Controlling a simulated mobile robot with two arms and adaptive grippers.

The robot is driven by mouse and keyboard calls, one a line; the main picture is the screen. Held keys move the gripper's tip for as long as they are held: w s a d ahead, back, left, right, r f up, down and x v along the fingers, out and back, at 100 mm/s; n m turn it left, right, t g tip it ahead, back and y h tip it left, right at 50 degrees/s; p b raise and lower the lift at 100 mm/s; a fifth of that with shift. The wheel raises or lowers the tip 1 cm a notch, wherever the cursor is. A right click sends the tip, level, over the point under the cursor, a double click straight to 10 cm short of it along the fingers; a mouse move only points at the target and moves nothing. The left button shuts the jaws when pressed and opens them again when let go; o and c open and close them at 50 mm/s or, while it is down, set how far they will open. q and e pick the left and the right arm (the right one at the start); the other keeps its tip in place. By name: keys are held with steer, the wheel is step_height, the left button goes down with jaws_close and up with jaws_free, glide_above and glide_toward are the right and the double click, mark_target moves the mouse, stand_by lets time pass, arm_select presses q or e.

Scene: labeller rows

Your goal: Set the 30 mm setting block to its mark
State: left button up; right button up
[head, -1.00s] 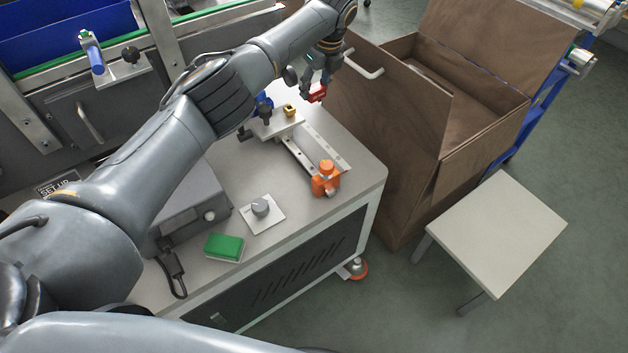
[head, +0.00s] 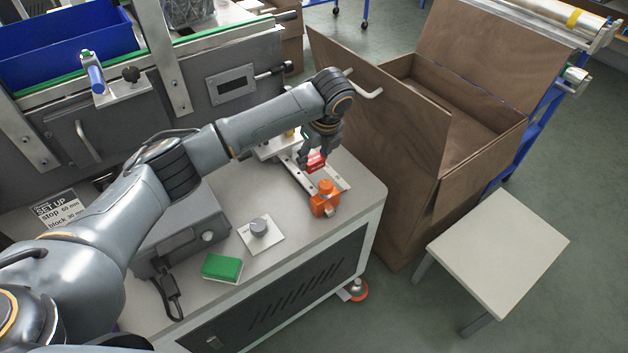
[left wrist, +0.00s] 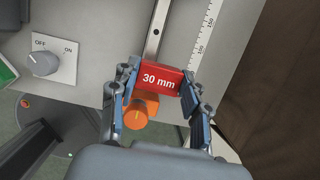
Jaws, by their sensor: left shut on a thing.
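The red setting block (left wrist: 161,78), marked "30 mm", is held between the fingers of my left gripper (left wrist: 160,92) in the left wrist view. In the head view the red block (head: 316,162) is at the tips of my left gripper (head: 312,157), over the metal rail with a scale (head: 332,176). I cannot tell whether the block touches the rail. An orange stop with a knob (head: 324,200) sits at the near end of the rail, close to the block. A sign (head: 62,211) reads stop 60 mm, block 30 mm. My right gripper is not in view.
On the grey bench top lie a green and white pad (head: 221,268), a rotary switch plate (head: 262,236) and a grey box (head: 180,232). A large brown box (head: 400,190) stands right of the bench, with a small stool (head: 498,250) in front.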

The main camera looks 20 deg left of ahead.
mark_target(312, 188)
arm_select(q)
steer(key=shift+s+d+f, duration=0.25)
steer(key=shift+s+f, duration=0.6)
steer(key=shift+f, duration=0.3)
steer(key=f, duration=0.3)
steer(key=shift+s+d+f+b, duration=0.15)
steer(key=shift+s+b, duration=0.2)
steer(key=shift+b, duration=0.05)
steer(key=shift+f, duration=0.25)
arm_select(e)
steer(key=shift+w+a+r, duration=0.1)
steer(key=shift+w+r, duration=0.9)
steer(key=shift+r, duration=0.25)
arm_select(q)
steer(key=o, duration=1.3)
steer(key=shift+o, duration=0.2)
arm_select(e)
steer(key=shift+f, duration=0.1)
